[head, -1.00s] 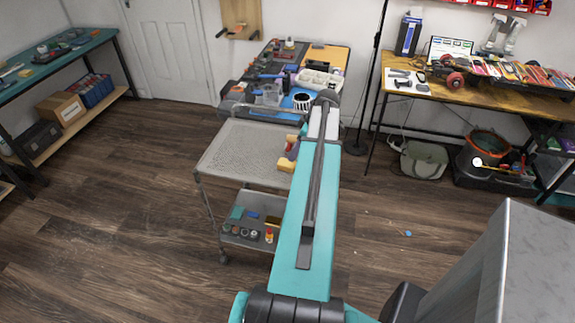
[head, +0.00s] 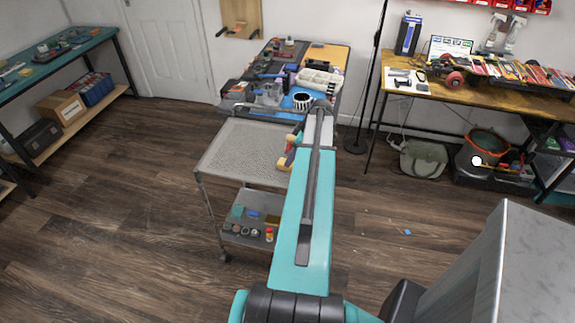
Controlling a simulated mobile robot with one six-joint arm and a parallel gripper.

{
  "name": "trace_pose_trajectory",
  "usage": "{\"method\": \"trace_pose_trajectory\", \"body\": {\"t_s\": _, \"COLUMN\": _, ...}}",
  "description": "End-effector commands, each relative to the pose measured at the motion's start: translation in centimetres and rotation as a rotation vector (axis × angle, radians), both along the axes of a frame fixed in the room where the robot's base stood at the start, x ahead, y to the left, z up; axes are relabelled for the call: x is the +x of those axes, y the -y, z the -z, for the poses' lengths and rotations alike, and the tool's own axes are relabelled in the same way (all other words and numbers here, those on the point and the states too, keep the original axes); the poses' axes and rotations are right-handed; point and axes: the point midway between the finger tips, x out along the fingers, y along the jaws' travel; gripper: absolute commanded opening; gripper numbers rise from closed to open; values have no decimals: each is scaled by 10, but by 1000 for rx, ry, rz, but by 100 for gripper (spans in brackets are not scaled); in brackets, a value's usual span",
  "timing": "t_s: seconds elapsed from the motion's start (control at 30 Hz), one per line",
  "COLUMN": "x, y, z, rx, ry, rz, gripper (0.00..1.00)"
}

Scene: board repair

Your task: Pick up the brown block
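No block is plainly brown in the head view. A small dark tan piece (head: 272,220) lies on the lower shelf of the grey cart, partly behind my arm. A yellow-tan piece (head: 284,164) sits at the right edge of the cart's perforated top (head: 240,150), beside small red and purple parts, partly covered by my arm. I cannot tell which is the brown block. My teal arm reaches forward past the cart's right side. My gripper is not visible; the arm's far end hides what lies beyond it.
A cluttered workbench (head: 338,60) stands behind the cart, with a white tray (head: 320,78) and a striped roll (head: 302,101). A wooden bench (head: 440,94) is at the right and shelving (head: 68,138) at the left. The cart's top is mostly bare; the floor left of it is clear.

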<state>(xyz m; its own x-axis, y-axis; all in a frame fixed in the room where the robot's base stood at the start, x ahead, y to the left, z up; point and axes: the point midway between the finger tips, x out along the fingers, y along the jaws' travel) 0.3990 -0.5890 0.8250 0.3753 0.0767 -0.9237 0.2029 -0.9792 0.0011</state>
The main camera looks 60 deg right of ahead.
Motion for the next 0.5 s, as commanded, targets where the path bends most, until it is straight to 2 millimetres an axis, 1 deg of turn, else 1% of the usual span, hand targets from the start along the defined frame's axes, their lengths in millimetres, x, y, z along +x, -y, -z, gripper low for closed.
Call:
{"method": "trace_pose_trajectory", "body": {"t_s": 0.4, "x": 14, "y": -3, "z": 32, "rx": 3, "ry": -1, "rz": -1, "gripper": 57}}
{"method": "trace_pose_trajectory", "body": {"t_s": 0.5, "x": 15, "y": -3, "z": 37, "rx": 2, "ry": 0, "rz": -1, "gripper": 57}}
